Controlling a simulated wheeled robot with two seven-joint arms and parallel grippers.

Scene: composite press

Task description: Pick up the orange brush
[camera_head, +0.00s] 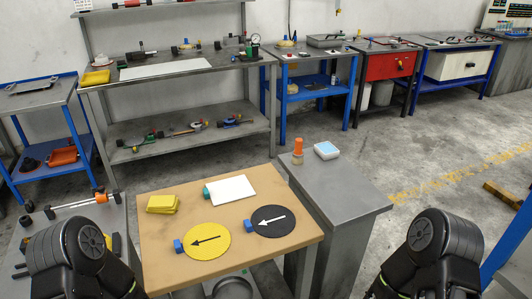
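The orange brush (298,146) stands upright on the far left part of a grey metal cabinet top (342,188), right of the wooden table. Its upper part is orange and its lower part is tan. Nothing touches it. Black rounded parts of my two arms show at the lower left and lower right corners, well apart from the brush. Neither gripper's fingers can be seen in this view.
A white-and-blue box (326,150) sits right of the brush. The wooden table (155,235) bears yellow pads (162,204), a white sheet (232,190), a yellow disc (206,242) and a black disc (274,221).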

